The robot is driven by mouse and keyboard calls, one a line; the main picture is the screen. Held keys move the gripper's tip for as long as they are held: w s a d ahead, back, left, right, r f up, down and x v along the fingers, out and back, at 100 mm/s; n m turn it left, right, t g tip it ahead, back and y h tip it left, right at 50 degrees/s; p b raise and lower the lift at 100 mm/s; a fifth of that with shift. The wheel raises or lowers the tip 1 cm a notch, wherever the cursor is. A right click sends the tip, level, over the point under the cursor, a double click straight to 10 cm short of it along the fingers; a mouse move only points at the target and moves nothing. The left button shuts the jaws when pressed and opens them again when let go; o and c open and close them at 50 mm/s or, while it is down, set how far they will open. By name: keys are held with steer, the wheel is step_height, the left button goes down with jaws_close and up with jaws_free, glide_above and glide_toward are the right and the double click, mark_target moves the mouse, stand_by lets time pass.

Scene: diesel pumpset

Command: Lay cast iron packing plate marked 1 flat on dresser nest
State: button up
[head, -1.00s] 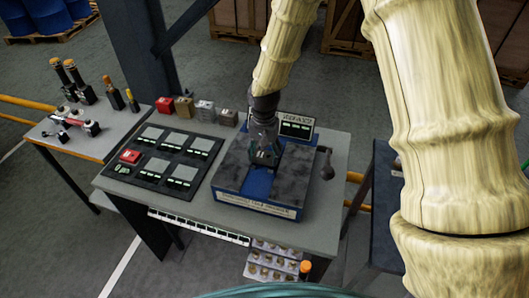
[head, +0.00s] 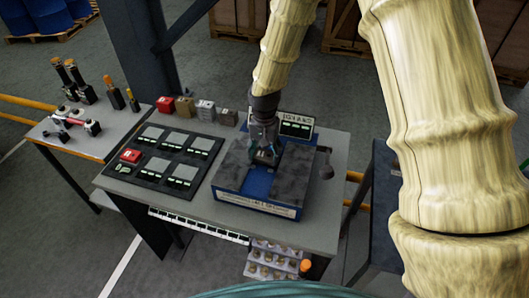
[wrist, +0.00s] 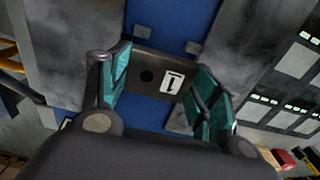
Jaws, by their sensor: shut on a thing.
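The cast iron packing plate (wrist: 158,76) is dark grey, with a round hole and a white label marked 1. In the wrist view it sits between the teal pads of my gripper (wrist: 160,82), which is shut on it. The dresser nest (head: 258,185) is a blue base with a blue channel between two grey, mottled blocks. My gripper (head: 265,154) points down over the upper part of this channel. The plate lies over the blue channel (wrist: 172,20) in the wrist view. I cannot tell whether it touches the floor of the channel.
A dark board (head: 165,160) with several pale pads and one red block (head: 131,156) lies left of the nest. Several small blocks (head: 205,110) line the table's back edge. A display panel (head: 297,126) stands behind the nest. A side table (head: 75,135) with tools stands left.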

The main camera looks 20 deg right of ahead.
steer(key=shift+f, duration=0.6)
steer(key=o, duration=1.4)
step_height(320, 180, up, 12)
steer(key=shift+r+p, duration=2.3)
steer(key=shift+r, duration=0.7)
